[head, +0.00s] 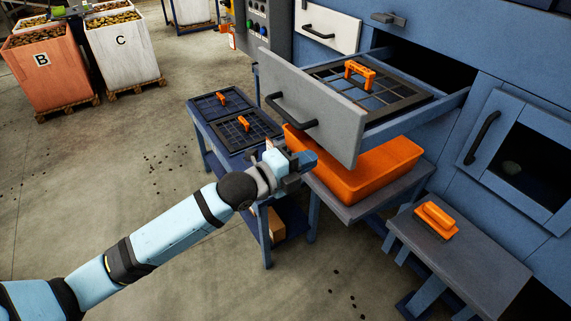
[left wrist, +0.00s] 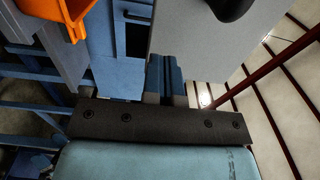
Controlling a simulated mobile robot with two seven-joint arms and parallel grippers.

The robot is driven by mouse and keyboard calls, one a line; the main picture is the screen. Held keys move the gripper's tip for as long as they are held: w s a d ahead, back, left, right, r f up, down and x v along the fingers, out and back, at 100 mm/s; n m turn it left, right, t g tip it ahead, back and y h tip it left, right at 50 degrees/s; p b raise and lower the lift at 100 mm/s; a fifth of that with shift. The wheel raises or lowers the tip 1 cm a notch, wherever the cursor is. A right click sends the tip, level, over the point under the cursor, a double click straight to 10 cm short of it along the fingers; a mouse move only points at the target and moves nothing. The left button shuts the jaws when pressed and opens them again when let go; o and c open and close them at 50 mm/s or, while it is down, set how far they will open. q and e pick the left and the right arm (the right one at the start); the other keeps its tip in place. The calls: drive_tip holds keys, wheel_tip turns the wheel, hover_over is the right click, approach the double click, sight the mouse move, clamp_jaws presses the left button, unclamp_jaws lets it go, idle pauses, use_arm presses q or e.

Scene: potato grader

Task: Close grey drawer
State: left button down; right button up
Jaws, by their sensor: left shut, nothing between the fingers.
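The grey drawer (head: 312,112) is pulled out of the blue machine in the head view, with a black bar handle (head: 290,110) on its front. A mesh screen (head: 382,93) with an orange handle lies inside it. My left gripper (head: 303,160) is shut and empty, in front of the lower part of the drawer front; I cannot tell whether it touches. In the left wrist view the gripper fingers (left wrist: 165,78) show beside the grey drawer front (left wrist: 205,45), with part of the dark handle (left wrist: 230,8) at the top. My right gripper is not in view.
An orange bin (head: 365,175) stands on a table under the drawer. A low table at left holds screens (head: 245,130). An orange-handled brush (head: 436,220) lies on a bench at right. A white drawer (head: 330,28) is above. Open floor lies at left.

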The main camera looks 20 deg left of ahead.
sight(331, 150)
use_arm(q)
drive_tip(key=x, duration=0.2)
drive_tip(key=shift+w+d+r+p, duration=0.1)
drive_tip(key=shift+w+d+p, duration=0.15)
drive_tip(key=shift+d+p, duration=0.05)
drive_tip(key=shift+w+d, duration=0.4)
drive_tip(key=shift+w, duration=0.15)
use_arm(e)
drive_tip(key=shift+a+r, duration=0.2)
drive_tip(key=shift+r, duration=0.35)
